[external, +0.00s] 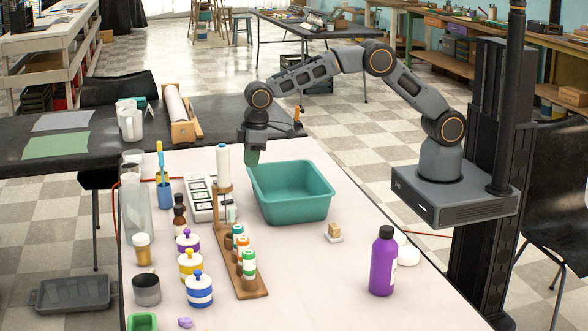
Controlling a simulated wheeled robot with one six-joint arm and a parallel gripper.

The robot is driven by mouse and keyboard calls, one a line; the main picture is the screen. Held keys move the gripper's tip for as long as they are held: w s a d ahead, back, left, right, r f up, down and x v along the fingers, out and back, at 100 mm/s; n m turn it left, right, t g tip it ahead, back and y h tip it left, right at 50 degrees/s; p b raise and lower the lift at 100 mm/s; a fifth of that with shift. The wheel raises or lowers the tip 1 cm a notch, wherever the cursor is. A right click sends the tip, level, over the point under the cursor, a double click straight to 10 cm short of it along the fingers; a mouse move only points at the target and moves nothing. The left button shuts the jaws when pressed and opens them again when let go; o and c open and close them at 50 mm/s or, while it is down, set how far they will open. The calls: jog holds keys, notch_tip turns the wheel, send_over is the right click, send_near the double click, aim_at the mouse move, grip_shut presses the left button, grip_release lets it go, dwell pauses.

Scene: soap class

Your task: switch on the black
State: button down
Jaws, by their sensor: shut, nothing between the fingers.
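A white panel (201,198) with a row of small dark-framed switches or keys lies on the white table, left of the teal basin. Its individual switches are too small to read, and I cannot tell which one is black or whether any is on. The stick of a white-handled upright tool partly covers its right side. My gripper (252,160) points down near the back left corner of the basin, to the right of the panel and apart from it. It is shut and empty; its fingertips are small in this view.
The teal basin (291,212) stands right of the panel. The upright white-topped tool (223,166) and a wooden rack (240,273) with several small bottles stand close by. Jars, bottles and a glass cylinder (136,212) crowd the left. A purple bottle (383,262) stands front right.

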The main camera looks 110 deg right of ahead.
notch_tip(320, 180, up, 5)
jog(key=t, duration=0.1)
send_over(231, 200)
jog(key=s, duration=0.2)
jog(key=shift+s+f, duration=0.15)
jog(key=shift+f, duration=0.1)
jog(key=x, duration=0.8)
jog(key=s+x, duration=0.1)
jog(key=x, duration=0.3)
jog(key=shift+w+f+p, duration=0.1)
jog(key=shift+f+p, duration=0.15)
jog(key=shift+p, duration=0.1)
jog(key=shift+f, duration=0.7)
